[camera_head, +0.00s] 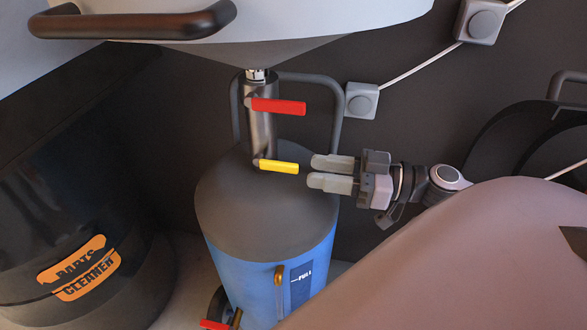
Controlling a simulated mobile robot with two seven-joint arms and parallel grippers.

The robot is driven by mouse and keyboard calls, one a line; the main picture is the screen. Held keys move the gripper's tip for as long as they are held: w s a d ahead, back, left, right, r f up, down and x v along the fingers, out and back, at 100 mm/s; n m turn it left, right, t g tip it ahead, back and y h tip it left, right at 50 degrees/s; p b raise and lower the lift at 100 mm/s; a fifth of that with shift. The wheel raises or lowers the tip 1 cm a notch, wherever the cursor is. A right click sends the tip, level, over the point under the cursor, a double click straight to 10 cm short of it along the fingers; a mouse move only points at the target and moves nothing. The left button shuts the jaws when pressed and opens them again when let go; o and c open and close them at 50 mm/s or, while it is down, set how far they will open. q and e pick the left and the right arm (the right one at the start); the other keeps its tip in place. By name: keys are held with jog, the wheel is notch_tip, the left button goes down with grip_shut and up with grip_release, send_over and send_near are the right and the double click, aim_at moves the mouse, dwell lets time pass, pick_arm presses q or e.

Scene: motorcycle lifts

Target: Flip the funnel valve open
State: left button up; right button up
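A grey vertical pipe (260,130) runs from under the large pale funnel-shaped basin (300,25) down to the blue tank with a dark top (265,215). A red lever (278,106) sticks out to the right from the upper pipe. A yellow lever (279,166) sticks out to the right from the lower pipe; both lie roughly level, across the pipe. No label shows which one is the funnel valve. My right gripper (310,171) points left, just right of the yellow lever's tip and apart from it. Its two grey fingers show a narrow gap, with nothing between them. My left gripper is not in view.
A dark brown bar handle (130,24) juts from the basin. A dark parts-cleaner drum (100,190) stands at left. A grey tube frame (338,115) rises behind the pipe. Another red lever (214,325) is low by the tank. Grey boxes with a cable (362,101) are on the wall.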

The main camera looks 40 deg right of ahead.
aim_at(296, 165)
jog(key=shift+b+x, duration=0.3)
jog(key=shift+x, duration=2.3)
grip_shut()
